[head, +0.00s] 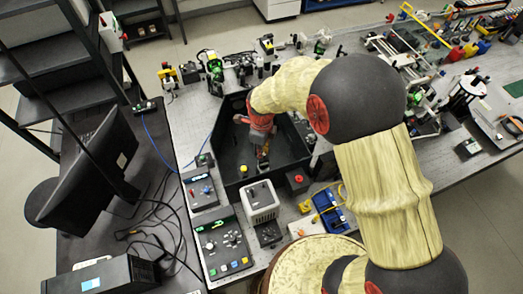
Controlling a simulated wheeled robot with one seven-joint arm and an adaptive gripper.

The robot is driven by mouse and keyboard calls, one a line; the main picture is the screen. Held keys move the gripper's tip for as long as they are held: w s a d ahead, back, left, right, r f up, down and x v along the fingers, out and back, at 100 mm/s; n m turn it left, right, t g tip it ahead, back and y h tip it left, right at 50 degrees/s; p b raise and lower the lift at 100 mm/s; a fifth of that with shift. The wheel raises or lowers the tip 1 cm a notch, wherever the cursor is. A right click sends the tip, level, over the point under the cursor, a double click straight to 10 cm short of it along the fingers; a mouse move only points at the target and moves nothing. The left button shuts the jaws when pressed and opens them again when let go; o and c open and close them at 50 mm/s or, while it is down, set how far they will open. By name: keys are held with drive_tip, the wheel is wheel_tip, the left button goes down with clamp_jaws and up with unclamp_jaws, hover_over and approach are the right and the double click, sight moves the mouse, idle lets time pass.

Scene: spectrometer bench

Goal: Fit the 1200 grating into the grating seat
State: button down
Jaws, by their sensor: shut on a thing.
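My gripper (263,158) hangs from the red wrist of my arm, inside the open black enclosure (228,150) on the bench. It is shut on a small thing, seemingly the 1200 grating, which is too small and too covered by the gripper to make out. The grating seat cannot be told apart in the dark enclosure; the arm and gripper cover part of its inside. I cannot tell whether the held thing touches anything below.
A yellow knob (243,168) is at the enclosure's front left. In front stand a white-grey box (261,203), a red-knobbed black box (298,180), a blue tray (330,212) and a button panel (222,249). Optics crowd the back. A monitor (88,165) stands left.

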drive_tip(key=shift+f+b, duration=0.35)
drive_tip(key=shift+f, duration=0.25)
drive_tip(key=c, duration=1.7)
unclamp_jaws()
drive_tip(key=shift+c, duration=0.2)
drive_tip(key=shift+r, duration=0.1)
wheel_tip(320, 180, up, 12)
